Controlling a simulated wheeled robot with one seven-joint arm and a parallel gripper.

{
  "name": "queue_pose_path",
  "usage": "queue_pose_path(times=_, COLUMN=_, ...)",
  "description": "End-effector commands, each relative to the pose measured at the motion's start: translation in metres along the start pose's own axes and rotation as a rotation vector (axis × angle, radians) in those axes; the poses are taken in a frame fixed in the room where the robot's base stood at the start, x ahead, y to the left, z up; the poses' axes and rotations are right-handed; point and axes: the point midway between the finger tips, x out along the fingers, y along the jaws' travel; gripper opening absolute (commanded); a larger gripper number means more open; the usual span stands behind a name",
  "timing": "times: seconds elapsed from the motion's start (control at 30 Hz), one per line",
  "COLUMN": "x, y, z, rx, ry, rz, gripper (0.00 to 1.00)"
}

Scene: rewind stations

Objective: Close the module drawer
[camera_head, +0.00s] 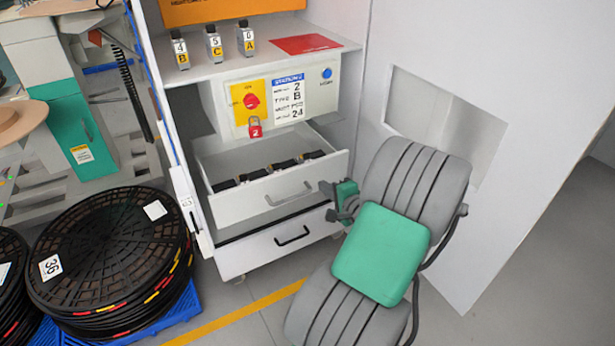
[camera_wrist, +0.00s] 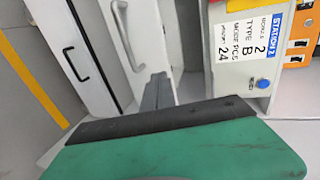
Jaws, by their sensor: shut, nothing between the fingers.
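The module drawer (camera_head: 245,203) is the upper white drawer under the station panel. It stands pulled out, with several dark modules (camera_head: 268,171) inside. Its grey handle (camera_head: 289,194) is on the front; the handle also shows in the wrist view (camera_wrist: 127,36). My gripper (camera_head: 328,199) is shut and empty at the right end of the drawer front, right of the handle. In the wrist view its fingertips (camera_wrist: 157,92) point at the drawer front. I cannot tell whether they touch it.
A lower drawer (camera_head: 262,249) with a black handle sits below, shut or nearly so. A panel with a red switch (camera_head: 251,101) and red padlock (camera_head: 255,130) is above. Several modules stand on the shelf (camera_head: 277,53). Black reels (camera_head: 110,255) are at left; a white wall (camera_head: 530,60) is at right.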

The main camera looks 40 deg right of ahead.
Motion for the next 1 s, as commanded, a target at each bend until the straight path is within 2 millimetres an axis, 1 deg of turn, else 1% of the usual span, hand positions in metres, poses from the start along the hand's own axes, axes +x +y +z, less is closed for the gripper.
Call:
queue_pose_path(times=0.03, x=0.013, y=0.002, z=0.002, rx=-0.002, ry=-0.005, rz=0.001, gripper=0.00)
queue_pose_path(times=0.3, x=0.072, y=0.002, z=0.002, rx=-0.004, ry=-0.005, rz=0.002, gripper=0.00)
queue_pose_path(times=0.4, x=0.089, y=-0.005, z=0.002, rx=-0.006, ry=-0.005, rz=0.001, gripper=0.00)
queue_pose_path(times=0.5, x=0.101, y=-0.009, z=0.002, rx=-0.005, ry=-0.004, rz=0.002, gripper=0.00)
queue_pose_path(times=0.67, x=0.108, y=-0.012, z=0.001, rx=-0.004, ry=-0.001, rz=0.002, gripper=0.00)
queue_pose_path(times=1.0, x=0.108, y=-0.012, z=0.001, rx=-0.004, ry=-0.001, rz=0.002, gripper=0.00)
